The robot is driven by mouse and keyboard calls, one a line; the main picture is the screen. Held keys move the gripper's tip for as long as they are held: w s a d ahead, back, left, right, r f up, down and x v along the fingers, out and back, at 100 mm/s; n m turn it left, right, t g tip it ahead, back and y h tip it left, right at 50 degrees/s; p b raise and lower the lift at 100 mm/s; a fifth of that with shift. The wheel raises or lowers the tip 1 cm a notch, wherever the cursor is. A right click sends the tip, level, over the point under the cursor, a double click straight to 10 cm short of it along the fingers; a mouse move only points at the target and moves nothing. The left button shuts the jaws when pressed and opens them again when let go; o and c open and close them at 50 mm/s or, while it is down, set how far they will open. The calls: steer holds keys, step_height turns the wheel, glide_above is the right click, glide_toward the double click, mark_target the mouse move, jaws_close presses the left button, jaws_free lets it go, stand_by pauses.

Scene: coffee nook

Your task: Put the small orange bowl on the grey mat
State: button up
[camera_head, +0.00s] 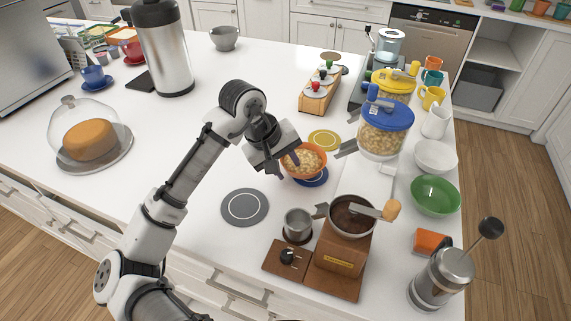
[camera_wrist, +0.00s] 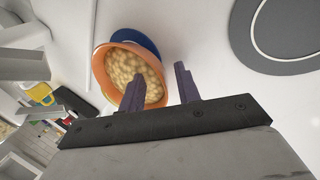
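The small orange bowl (camera_head: 306,175) holds pale, lumpy food and stands on or just over a round blue mat (camera_head: 317,183), partly covering it. The bowl also shows in the wrist view (camera_wrist: 101,70), with the blue mat (camera_wrist: 139,39) behind it. My gripper (camera_head: 286,165) is at the bowl's left side. In the wrist view my gripper (camera_wrist: 158,82) has its fingers apart, one over the bowl's inside and one outside the rim. A gap shows between the fingers and the wall. The round grey mat (camera_head: 245,207) with a white ring lies empty to the left; it also shows in the wrist view (camera_wrist: 270,62).
A wooden grinder (camera_head: 340,262) and metal cup (camera_head: 297,224) stand in front of the bowl. A yellow mat (camera_head: 324,140) lies behind it. Blue-lidded jar (camera_head: 383,137) and green bowl (camera_head: 435,196) are to the right. The counter between the bowl and grey mat is clear.

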steer(key=shift+r, duration=0.1)
steer(key=b+v, duration=0.1)
steer(key=v, duration=1.2)
steer(key=shift+a+r, duration=0.25)
steer(key=shift+s, duration=0.1)
